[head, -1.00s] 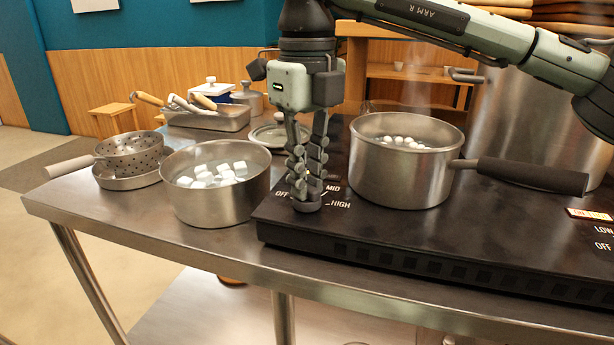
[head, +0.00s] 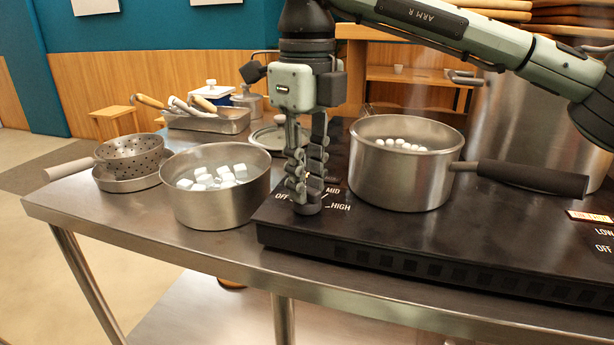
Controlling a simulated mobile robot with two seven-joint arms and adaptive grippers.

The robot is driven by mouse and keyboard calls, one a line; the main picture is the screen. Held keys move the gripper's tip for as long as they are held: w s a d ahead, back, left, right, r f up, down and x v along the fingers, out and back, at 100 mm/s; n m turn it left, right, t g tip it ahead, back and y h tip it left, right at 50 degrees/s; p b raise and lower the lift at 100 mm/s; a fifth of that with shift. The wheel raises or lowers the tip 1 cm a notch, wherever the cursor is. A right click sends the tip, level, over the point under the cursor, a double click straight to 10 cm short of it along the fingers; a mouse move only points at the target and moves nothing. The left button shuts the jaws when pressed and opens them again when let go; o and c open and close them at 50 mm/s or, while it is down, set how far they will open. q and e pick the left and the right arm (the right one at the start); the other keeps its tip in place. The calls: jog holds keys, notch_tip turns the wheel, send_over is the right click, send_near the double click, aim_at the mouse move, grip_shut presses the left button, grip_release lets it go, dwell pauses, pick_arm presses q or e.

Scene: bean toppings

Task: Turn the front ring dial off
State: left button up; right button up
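The front ring dial (head: 307,209) is a small dark knob at the front left corner of the black stove, among the printed OFF, MID and HIGH marks. My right gripper (head: 305,190) points straight down over it. Its two fingers come together at the dial and look shut on it. They overlap in this view and hide most of the dial, so its pointer setting cannot be read. My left gripper is not in view.
A steel pot (head: 400,185) with white pieces stands on the stove (head: 440,235), close right of my gripper, its dark handle pointing right. Another pot (head: 215,205) with white cubes stands close left on the steel table (head: 130,218). A strainer (head: 130,165) is farther left.

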jog(key=shift+o, duration=0.7)
jog(key=shift+r, duration=0.15)
notch_tip(320, 180, up, 12)
jog(key=shift+f, duration=0.2)
